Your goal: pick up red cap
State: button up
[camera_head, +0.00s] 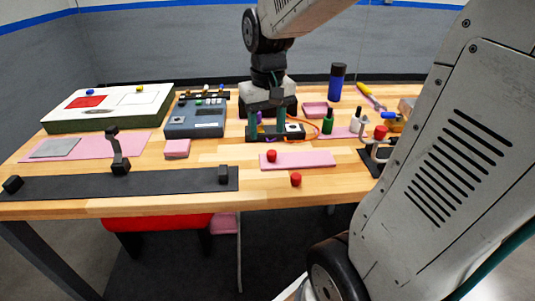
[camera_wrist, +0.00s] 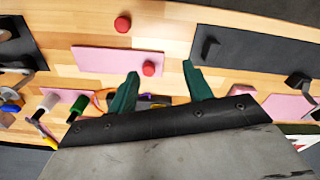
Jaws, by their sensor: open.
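One red cap (camera_head: 272,155) stands near the left end of a pink mat (camera_head: 310,160). It also shows in the wrist view (camera_wrist: 148,68), between my fingertips in the picture, with no contact visible. A second red cap (camera_head: 296,179) stands on bare wood near the table's front edge; it is at the top of the wrist view (camera_wrist: 122,22). My gripper (camera_head: 267,132) points down behind the pink mat in the head view. Its green fingers (camera_wrist: 160,70) are spread and empty. The height of the fingertips above the table is hard to tell.
A black strip (camera_head: 160,184) lies front left. A grey-blue device (camera_head: 195,119) and a pink block (camera_head: 177,148) stand left of my gripper. A green bottle (camera_head: 328,123) and a dark blue cylinder (camera_head: 337,82) stand right. Bare wood surrounds the front cap.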

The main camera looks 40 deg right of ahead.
jog(key=m, duration=0.1)
send_over(272, 152)
notch_tip(272, 152, down, 4)
jog(key=shift+w+f, duration=0.1)
notch_tip(272, 152, down, 8)
jog(key=shift+r, duration=0.2)
grip_shut()
